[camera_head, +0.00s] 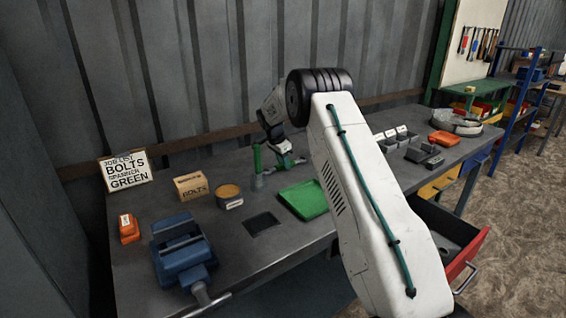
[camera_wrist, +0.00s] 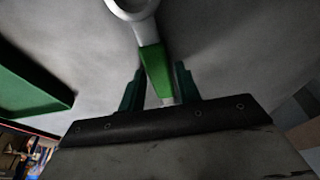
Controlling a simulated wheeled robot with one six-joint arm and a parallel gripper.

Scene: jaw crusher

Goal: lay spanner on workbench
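The spanner (camera_wrist: 152,62) has a silver ring end and a green band on its handle. It appears to lie on the grey workbench (camera_head: 245,262) near the back, beside the green tray. My gripper (camera_wrist: 160,72) points down at the bench, with one dark green finger on each side of the spanner's handle. A narrow gap shows between handle and fingers, so the gripper looks open around it. In the head view, my gripper (camera_head: 285,160) is small and partly merges with the green of the spanner.
The green tray (camera_head: 304,199) stands just in front, and an upright green-handled tool (camera_head: 257,160) is to the left. A round tin (camera_head: 228,195), a bolts box (camera_head: 191,186) and a blue vise (camera_head: 181,250) are further left. An open red drawer (camera_head: 468,255) juts out at right.

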